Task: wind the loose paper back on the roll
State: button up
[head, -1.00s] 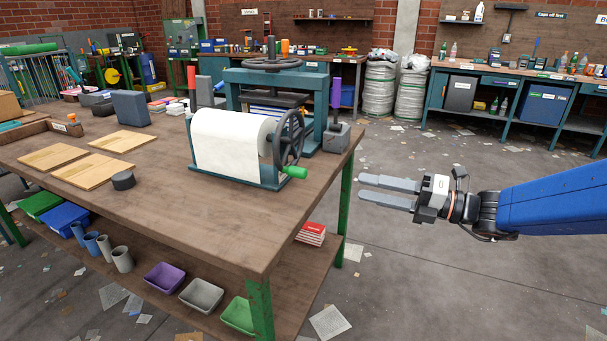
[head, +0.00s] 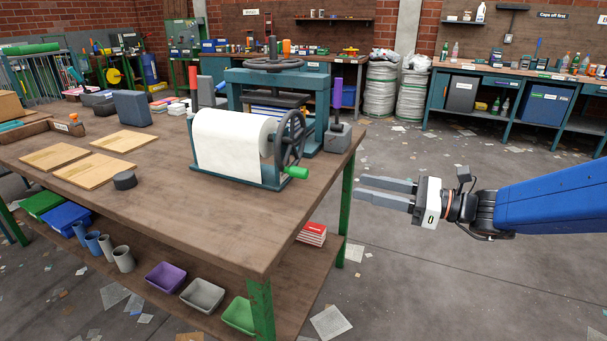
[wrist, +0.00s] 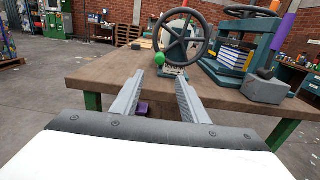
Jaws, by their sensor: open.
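The paper roll (head: 230,142) lies sideways in a teal stand (head: 236,178) on the wooden workbench. Its white paper hangs down over the front of the roll. A dark spoked handwheel (head: 291,138) with a green handle (head: 295,172) is on the stand's right end. In the wrist view the wheel (wrist: 181,39) is ahead, with the green handle (wrist: 160,58) at its lower left. My gripper (head: 358,189) is open and empty, right of the bench edge and apart from the wheel. In the wrist view its fingers (wrist: 158,92) point toward the bench.
A teal press (head: 272,90) stands behind the roll. A grey block with a purple-handled tool (head: 338,138) is near the bench's right corner. Wooden boards (head: 95,168) and a black puck (head: 124,180) lie to the left. The bench front is clear.

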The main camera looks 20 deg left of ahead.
aim_at(307, 175)
jog(key=a, duration=1.6)
jog(key=shift+w+a, duration=0.15)
jog(key=shift+a, duration=0.1)
grip_shut()
